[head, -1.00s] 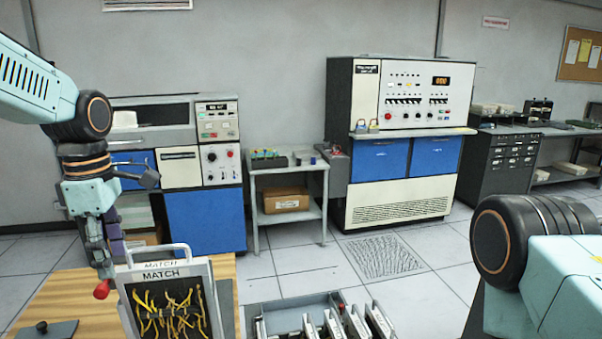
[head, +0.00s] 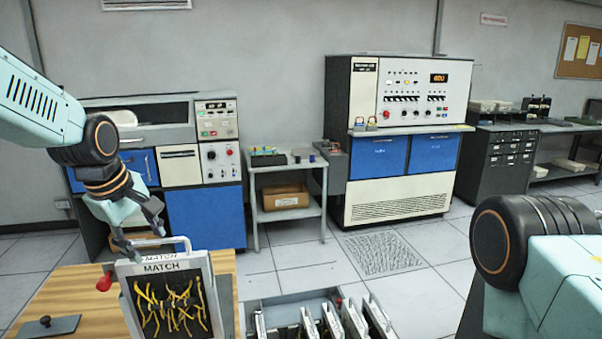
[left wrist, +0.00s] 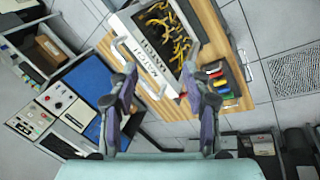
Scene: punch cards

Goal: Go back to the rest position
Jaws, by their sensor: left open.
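My left gripper (head: 136,236) is open, its fingers behind and above the handle of the framed MATCH panel in the head view. In the left wrist view the open fingers of the left gripper (left wrist: 160,88) hold nothing. The MATCH panel (head: 172,264), with yellow wires on black, stands on the wooden table at lower left. It also shows in the left wrist view (left wrist: 140,40), beyond the fingers. My right arm shows at the right edge of the head view, but its gripper is out of view.
The wooden table (head: 75,288) bears a dark plate with a knob (head: 45,325). A grey tray (head: 290,300) with several upright panels is right of it. A small cart (head: 290,215) and a blue-doored machine (head: 400,150) stand behind. Tiled floor lies open between.

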